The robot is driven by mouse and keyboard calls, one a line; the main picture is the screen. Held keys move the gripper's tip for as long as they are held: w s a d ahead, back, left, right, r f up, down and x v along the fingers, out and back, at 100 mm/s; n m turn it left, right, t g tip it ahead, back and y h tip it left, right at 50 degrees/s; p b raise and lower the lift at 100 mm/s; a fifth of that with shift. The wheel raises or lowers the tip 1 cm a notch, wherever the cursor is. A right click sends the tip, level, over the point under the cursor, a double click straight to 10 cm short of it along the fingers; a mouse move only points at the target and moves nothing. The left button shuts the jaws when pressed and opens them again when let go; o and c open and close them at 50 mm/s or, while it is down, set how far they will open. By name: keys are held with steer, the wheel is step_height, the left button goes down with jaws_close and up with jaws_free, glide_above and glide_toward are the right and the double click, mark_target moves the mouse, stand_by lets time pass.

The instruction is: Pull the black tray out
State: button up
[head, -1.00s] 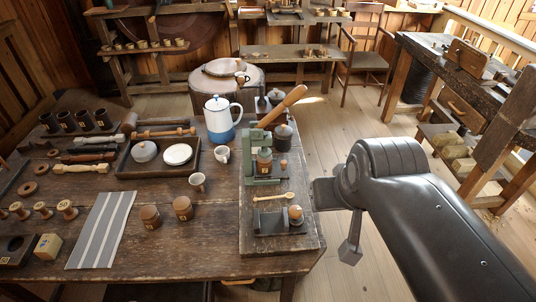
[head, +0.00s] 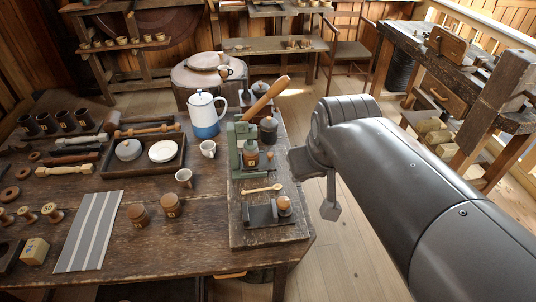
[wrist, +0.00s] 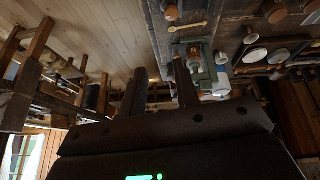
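A low black piece with an upright block and a round wooden knob, perhaps the black tray (head: 262,214), sits on the raised board at the table's right end. It looks closed up to its block. In the wrist view its knob end (wrist: 171,13) shows at the top, partly cut off. The green lever press (head: 236,160) stands just behind it. My gripper (wrist: 162,88) is open and empty, its two dark fingers apart. In the head view my arm hangs right of the board, off the table edge, with my gripper mostly hidden behind it. Nothing is touched.
A wooden spoon (head: 262,189) lies between the press and the black piece. Two brown canisters (head: 138,217) stand left of the board. A dark wooden tray (head: 112,168) holds a pot and a saucer. The floor right of the table (head: 345,260) is clear.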

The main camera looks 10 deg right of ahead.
steer(key=o, duration=0.3)
steer(key=w+f+n, duration=0.1)
steer(key=w, duration=0.4)
steer(key=w+f+n+g, duration=0.1)
steer(key=w+f, duration=0.1)
steer(key=w, duration=0.3)
steer(key=w+f+n, duration=0.1)
steer(key=w+n, duration=0.1)
steer(key=w, duration=0.3)
steer(key=shift+a+f, duration=0.2)
steer(key=shift+a, duration=0.15)
steer(key=shift+o, duration=0.2)
steer(key=n+g+y, duration=0.1)
steer(key=n+y, duration=0.3)
glide_toward(271, 154)
steer(key=x, duration=0.8)
steer(key=shift+w+a+f, duration=0.15)
steer(key=shift+f, duration=0.05)
steer(key=shift+c, duration=0.6)
jaws_close()
